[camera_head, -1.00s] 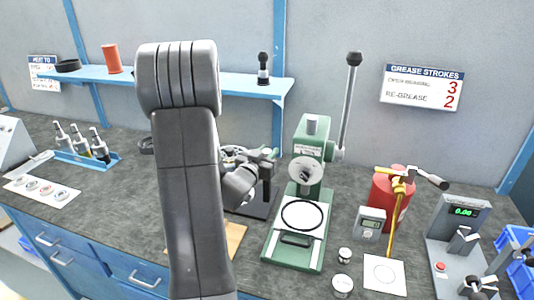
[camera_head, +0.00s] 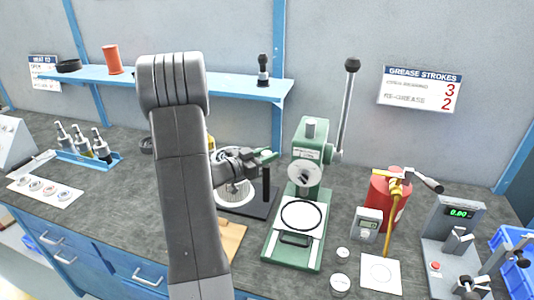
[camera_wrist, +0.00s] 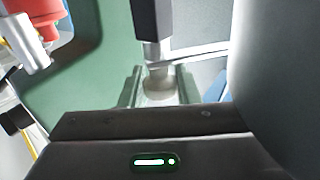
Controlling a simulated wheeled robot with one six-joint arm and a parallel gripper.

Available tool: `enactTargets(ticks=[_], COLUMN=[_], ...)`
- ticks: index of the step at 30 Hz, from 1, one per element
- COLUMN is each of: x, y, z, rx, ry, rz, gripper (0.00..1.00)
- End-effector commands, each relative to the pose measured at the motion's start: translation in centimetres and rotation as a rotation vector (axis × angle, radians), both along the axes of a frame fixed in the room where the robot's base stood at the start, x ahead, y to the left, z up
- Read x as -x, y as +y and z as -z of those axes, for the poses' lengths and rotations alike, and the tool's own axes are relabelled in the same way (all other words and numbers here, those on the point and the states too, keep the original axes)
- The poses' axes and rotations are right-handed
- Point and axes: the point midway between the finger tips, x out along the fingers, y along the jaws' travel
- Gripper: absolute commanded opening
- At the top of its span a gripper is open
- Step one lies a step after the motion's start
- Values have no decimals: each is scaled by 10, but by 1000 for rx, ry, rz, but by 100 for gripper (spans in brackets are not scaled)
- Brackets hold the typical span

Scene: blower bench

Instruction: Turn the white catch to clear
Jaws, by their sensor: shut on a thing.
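In the wrist view a small whitish piece, which looks like the white catch (camera_wrist: 158,86), sits between the two fingertips of my gripper (camera_wrist: 160,88). A grey metal stem and a dark post (camera_wrist: 151,20) meet it from the top of that picture. In the head view my gripper (camera_head: 266,157) is at the top of a black post (camera_head: 266,183) on a dark base. The jaws are shut on the whitish piece. In the head view the catch is hidden by the fingers, so its turn angle cannot be told.
The green press (camera_head: 306,190) with its long lever stands close to the right of my gripper. A white ring-shaped part (camera_head: 234,195) lies on the dark base, partly behind my arm. A red canister (camera_head: 388,200) and a small grey meter (camera_head: 367,225) stand farther right.

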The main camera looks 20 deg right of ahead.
Motion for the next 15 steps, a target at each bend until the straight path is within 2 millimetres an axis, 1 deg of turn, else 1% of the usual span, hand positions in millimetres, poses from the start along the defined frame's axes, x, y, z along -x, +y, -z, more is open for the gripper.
enactTargets(ticks=[14, 15], x=[0, 0], y=[0, 0], z=[0, 0], rx=[1, 1], ry=[-1, -1], rz=[20, 20], gripper=[0, 33])
